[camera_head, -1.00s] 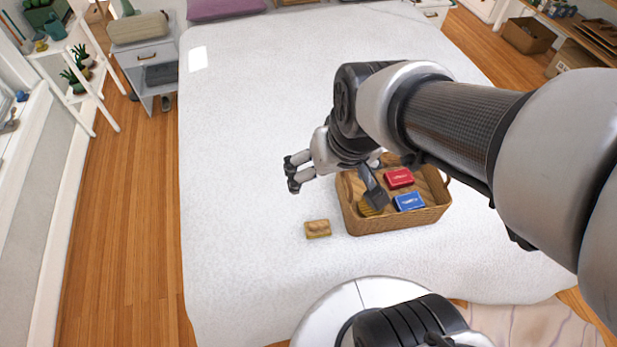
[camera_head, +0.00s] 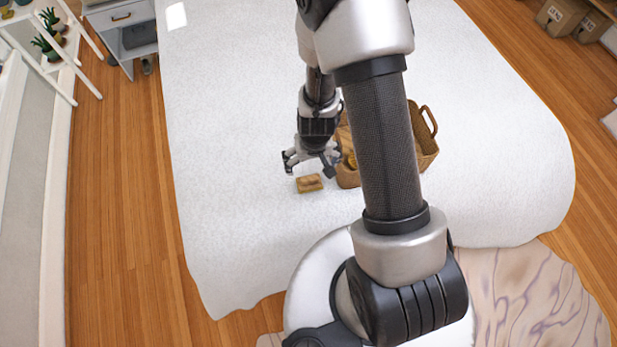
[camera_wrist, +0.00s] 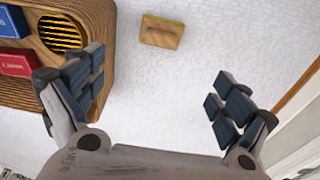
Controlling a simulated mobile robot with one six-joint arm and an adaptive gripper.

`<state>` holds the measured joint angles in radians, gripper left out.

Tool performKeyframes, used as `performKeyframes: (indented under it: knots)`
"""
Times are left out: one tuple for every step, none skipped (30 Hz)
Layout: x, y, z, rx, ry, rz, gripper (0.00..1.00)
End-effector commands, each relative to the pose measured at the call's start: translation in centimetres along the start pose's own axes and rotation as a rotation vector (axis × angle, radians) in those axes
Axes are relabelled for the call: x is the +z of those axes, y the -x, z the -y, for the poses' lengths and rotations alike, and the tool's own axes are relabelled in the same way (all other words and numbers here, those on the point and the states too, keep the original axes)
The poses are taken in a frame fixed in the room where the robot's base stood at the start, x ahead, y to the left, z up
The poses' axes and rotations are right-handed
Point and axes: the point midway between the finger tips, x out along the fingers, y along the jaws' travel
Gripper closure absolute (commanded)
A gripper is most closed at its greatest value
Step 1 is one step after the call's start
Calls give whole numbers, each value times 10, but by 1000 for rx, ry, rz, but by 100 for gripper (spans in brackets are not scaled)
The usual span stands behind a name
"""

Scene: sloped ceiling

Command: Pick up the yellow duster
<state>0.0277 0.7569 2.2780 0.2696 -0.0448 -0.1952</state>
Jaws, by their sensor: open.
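The yellow duster (camera_head: 309,184), a small tan-yellow block with a raised handle on top, lies on the white bed just left of the basket. It also shows near the top middle of the wrist view (camera_wrist: 161,32). My gripper (camera_head: 309,164) is above the bed, just behind the duster in the head view. In the wrist view my gripper (camera_wrist: 158,95) has its fingers wide apart with nothing between them. The duster is beyond the fingertips and not touched.
A wicker basket (camera_head: 428,143) stands right of the duster, partly hidden by my arm. The bed (camera_head: 235,200) left of the duster is clear.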

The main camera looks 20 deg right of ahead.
Motion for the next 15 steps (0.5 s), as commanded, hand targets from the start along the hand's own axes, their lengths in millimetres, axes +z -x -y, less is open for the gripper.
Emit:
performKeyframes:
  knots:
    - [1,-13,0,0,-1,0,6]
    - [1,-19,0,0,0,0,6]
    - [1,-28,0,0,1,0,6]
    - [1,-35,0,0,0,1,6]
    - [2,-41,0,0,0,2,6]
    - [2,-49,0,0,1,2,6]
    - [2,-56,0,0,1,2,6]
    - [2,-62,0,0,0,2,6]
    - [2,-71,0,0,1,2,6]
    - [2,-77,0,0,0,2,6]
    - [2,-83,0,0,0,2,6]
    - [2,-90,0,0,1,2,6]
    - [1,-94,0,-1,0,2,6]
    - [2,-99,0,-1,0,2,6]
    - [2,-103,0,-1,0,3,6]
